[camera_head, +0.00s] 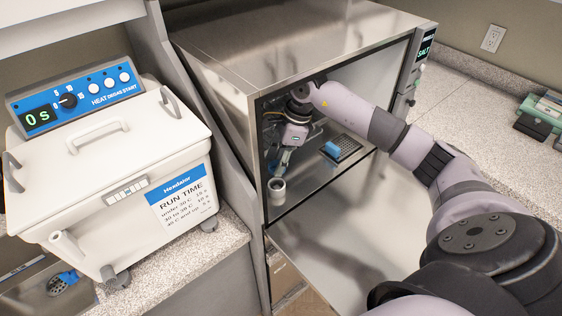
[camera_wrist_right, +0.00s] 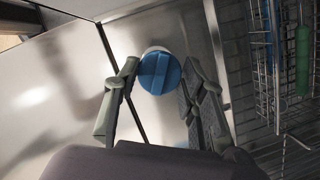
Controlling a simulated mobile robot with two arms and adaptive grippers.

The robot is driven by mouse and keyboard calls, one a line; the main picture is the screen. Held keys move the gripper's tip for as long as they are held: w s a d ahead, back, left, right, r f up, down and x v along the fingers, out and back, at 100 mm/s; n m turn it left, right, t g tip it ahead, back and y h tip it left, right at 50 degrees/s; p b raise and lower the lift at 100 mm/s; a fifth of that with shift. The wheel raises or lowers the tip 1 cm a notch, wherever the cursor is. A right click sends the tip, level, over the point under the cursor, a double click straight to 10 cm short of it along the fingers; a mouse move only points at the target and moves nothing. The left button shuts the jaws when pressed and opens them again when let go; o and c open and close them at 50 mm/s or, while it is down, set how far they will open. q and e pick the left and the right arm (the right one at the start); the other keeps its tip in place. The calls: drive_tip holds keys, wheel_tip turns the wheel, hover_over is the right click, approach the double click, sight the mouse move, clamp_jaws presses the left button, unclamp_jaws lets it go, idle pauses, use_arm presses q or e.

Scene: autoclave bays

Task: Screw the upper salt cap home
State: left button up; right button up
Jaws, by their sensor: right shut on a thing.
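My right gripper (camera_head: 281,164) reaches into the open steel chamber (camera_head: 310,205). In the right wrist view its two fingers (camera_wrist_right: 160,78) are shut on a round blue cap (camera_wrist_right: 159,75) with a raised grip bar. A pale round edge shows just behind the cap; I cannot tell how far the cap is seated on it. In the head view the held cap is hidden or too small to make out. A second blue piece (camera_head: 331,148) stands by a dark grate on the chamber floor. My left gripper is not in view.
A wire rack (camera_wrist_right: 262,70) with a green-handled tool is close on the right in the wrist view. The chamber door (camera_head: 350,255) is folded down. A lit panel (camera_head: 424,48) reads SALT. A white heater (camera_head: 110,170) stands left.

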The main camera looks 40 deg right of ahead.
drive_tip(key=shift+w+d+r, duration=0.1)
drive_tip(key=shift+w+r, duration=0.1)
drive_tip(key=shift+r, duration=0.2)
drive_tip(key=shift+f, duration=0.15)
drive_tip(key=shift+f+b, duration=0.4)
drive_tip(key=shift+f, duration=0.2)
drive_tip(key=shift+f+b, duration=1)
drive_tip(key=shift+f, duration=1.05)
drive_tip(key=shift+s, duration=0.1)
drive_tip(key=shift+b, duration=0.65)
drive_tip(key=shift+f+b, duration=0.5)
drive_tip(key=shift+f, duration=0.05)
drive_tip(key=o, duration=1.1)
